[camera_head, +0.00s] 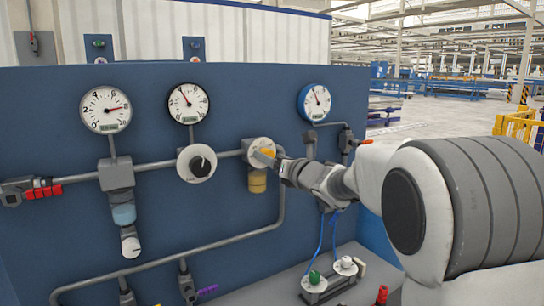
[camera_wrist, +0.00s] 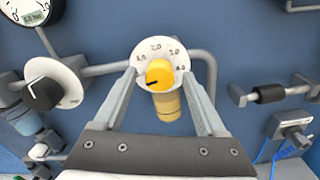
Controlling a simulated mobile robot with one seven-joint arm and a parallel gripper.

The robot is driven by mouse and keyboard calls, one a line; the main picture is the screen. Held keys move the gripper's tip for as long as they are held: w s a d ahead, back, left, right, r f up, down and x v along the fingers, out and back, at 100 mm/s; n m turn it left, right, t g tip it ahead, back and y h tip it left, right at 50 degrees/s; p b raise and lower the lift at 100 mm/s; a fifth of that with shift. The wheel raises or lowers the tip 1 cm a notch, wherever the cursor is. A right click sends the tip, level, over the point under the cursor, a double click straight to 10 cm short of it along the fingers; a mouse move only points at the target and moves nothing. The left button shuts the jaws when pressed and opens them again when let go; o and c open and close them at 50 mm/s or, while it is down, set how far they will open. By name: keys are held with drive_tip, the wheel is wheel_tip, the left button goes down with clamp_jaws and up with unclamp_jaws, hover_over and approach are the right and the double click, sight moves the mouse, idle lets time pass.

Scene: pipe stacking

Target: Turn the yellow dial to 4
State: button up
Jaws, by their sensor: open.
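The yellow dial (camera_wrist: 161,72) sits on a round white scale plate (camera_wrist: 154,47) in the wrist view. The plate's marks read about 1.0 to 4.0 from left over the top to right. The dial's black pointer mark faces lower left, below the 1.0 side, away from 4.0. My gripper (camera_wrist: 160,76) is open, with one finger on each side of the dial. I cannot tell whether either finger touches it. In the head view the yellow dial (camera_head: 266,153) is partly hidden by my gripper (camera_head: 277,158) at the blue panel.
A black-knobbed dial (camera_head: 197,164) is left of the yellow one, on the same grey pipe. Three gauges (camera_head: 106,109) line the panel above. A yellow cylinder (camera_wrist: 166,106) hangs just below the dial. Green and white knobs (camera_head: 314,278) stand on the ledge at lower right.

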clamp_jaws()
idle(0.4)
